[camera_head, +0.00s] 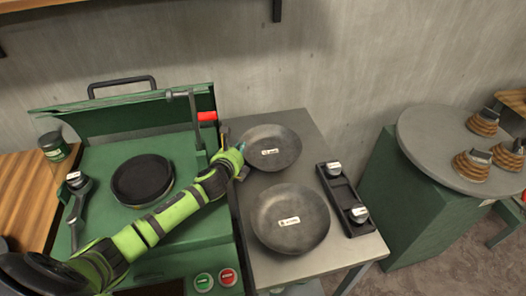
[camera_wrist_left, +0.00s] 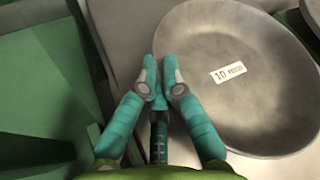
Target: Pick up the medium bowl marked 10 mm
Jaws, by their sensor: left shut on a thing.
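The medium bowl marked 10 (camera_wrist_left: 256,72) is grey and round with a white label, and fills the right of the left wrist view. In the head view I take it to be the rear bowl (camera_head: 284,154) on the grey table; its label is too small to read there. My left gripper (camera_head: 240,153) is at that bowl's left rim. In the wrist view its teal fingers (camera_wrist_left: 165,78) are closed together on the bowl's edge. The bowl looks level; whether it touches the table I cannot tell. My right gripper is not in view.
A larger grey bowl (camera_head: 290,234) sits in front on the table (camera_head: 345,255). A black tray (camera_head: 338,190) with small labelled items lies to the right. A green stove (camera_head: 105,160) with a black pan (camera_head: 142,179) stands left, its crank handle (camera_head: 194,118) near my arm.

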